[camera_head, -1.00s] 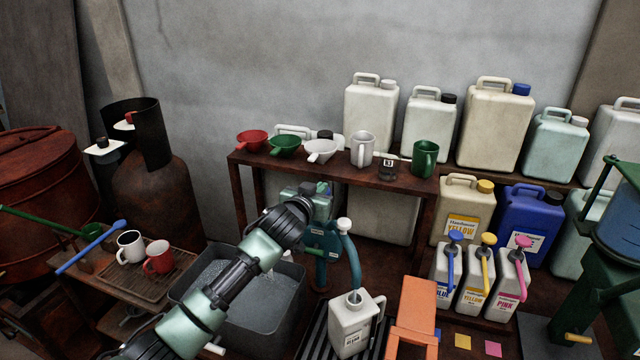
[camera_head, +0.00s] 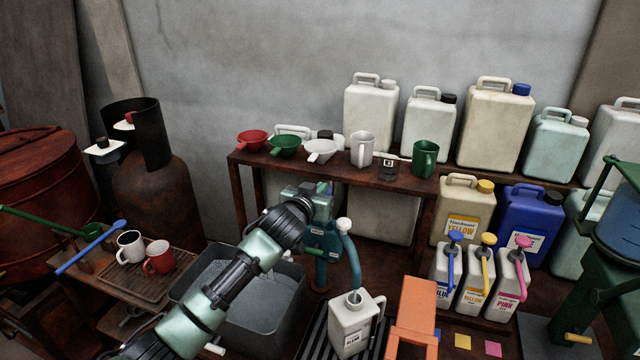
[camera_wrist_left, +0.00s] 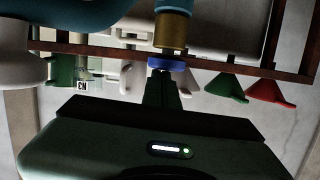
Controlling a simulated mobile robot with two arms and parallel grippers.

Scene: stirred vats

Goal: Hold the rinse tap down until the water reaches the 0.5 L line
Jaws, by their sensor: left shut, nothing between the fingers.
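The teal rinse tap post (camera_head: 321,268) stands behind the grey basin, with small pale labels on it. My left gripper (camera_head: 318,208) is at its top, seen from behind; its fingertips are hard to make out there. In the left wrist view the shut, empty fingers (camera_wrist_left: 164,90) point at a blue collar (camera_wrist_left: 170,64) under a brass fitting (camera_wrist_left: 172,30). I cannot tell whether they touch it. The grey basin (camera_head: 296,318) holds greyish water, partly behind my left arm. No 0.5 L line can be made out. My right gripper is out of view.
A white jug (camera_head: 350,326) with a teal hose (camera_head: 352,262) stands right of the basin. An orange stand (camera_head: 415,305) is beside it. Behind, a rusty shelf (camera_head: 300,168) carries funnels, mugs and a labelled glass jar. Pump bottles stand further right.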

